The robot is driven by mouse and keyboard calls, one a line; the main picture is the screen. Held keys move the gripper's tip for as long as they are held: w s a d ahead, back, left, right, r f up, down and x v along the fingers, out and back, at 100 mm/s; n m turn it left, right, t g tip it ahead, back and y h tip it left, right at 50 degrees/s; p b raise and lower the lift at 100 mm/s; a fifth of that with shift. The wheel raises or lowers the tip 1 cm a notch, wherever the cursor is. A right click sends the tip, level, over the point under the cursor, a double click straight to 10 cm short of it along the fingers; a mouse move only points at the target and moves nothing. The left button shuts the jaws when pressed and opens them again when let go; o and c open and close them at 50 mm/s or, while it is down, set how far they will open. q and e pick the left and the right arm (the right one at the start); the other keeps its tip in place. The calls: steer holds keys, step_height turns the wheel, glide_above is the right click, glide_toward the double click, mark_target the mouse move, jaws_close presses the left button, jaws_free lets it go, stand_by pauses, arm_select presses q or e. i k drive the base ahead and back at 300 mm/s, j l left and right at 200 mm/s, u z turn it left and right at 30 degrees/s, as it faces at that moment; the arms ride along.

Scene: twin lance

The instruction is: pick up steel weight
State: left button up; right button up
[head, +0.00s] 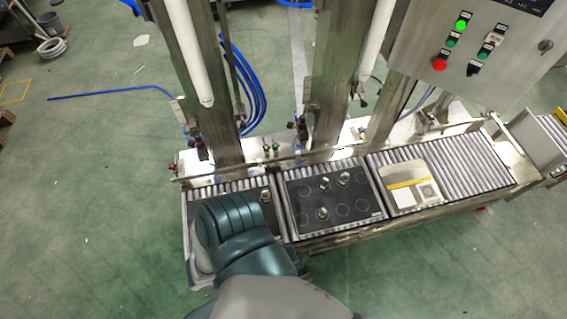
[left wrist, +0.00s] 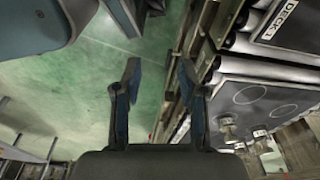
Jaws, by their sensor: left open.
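Small steel weights stand on a black panel (head: 350,217) with ring marks on the roller conveyor. In the head view one is near the front (head: 322,213), and two are farther back (head: 345,179) (head: 324,184). Another steel weight (head: 265,195) stands on the left black panel, partly covered by my arm. In the left wrist view, my left gripper (left wrist: 160,88) is open and empty, over green floor beside the conveyor edge. Steel weights (left wrist: 228,130) show to its right on a ringed black panel (left wrist: 255,97), apart from the fingers. My left gripper's fingers are hidden in the head view.
A pale tray (head: 405,199) with a yellow strip lies on the rollers at right. Metal posts (head: 335,80) and a rail stand behind the conveyor. A control box (head: 490,60) hangs at upper right. Green floor in front is clear.

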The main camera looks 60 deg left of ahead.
mark_target(265, 194)
steer(key=u, duration=3.9)
steer(key=k+l, duration=0.05)
